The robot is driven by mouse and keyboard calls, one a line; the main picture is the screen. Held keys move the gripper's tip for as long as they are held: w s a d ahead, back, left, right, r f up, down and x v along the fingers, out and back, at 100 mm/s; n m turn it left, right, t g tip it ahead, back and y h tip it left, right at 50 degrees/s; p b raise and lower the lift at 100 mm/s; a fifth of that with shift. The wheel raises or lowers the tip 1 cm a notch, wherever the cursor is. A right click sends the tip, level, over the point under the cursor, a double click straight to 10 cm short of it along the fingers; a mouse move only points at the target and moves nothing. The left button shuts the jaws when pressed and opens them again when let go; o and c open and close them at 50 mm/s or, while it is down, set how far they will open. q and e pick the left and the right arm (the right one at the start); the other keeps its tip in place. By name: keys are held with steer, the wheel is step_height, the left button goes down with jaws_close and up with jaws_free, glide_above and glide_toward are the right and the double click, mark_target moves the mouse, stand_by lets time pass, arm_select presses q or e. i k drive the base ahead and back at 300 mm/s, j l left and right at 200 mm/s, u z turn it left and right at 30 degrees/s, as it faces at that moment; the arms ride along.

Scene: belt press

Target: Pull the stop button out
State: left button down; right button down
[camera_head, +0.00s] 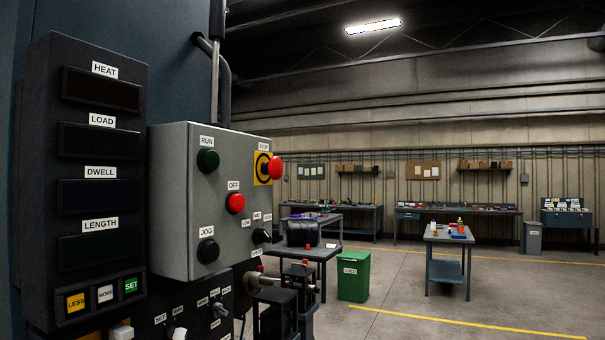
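The stop button (275,168) is a red mushroom head on a yellow plate (262,168) under a STOP label. It sits at the upper right of a grey control box (172,190). Whether it is pressed in or out I cannot tell from this angle. Neither of my grippers shows in the head view, and nothing touches the button.
A dark display panel (98,180) stands at left. A green bin (354,276) and tables stand beyond; the floor at right is partly open.

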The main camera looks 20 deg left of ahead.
mark_target(275, 168)
steer(key=i, duration=1.5)
steer(key=i+l+u, duration=0.15)
steer(key=i+u, duration=0.3)
steer(key=i+l+u, duration=0.25)
steer(key=i+u, duration=0.2)
steer(key=i+l+u, duration=0.2)
steer(key=u, duration=0.25)
steer(key=i+l+u, duration=0.2)
steer(key=u, duration=0.2)
steer(key=i+l+u, duration=0.1)
steer(key=l+u, duration=0.8)
steer(key=i+l+u, duration=0.1)
steer(key=l+u, duration=0.2)
steer(key=u, duration=0.15)
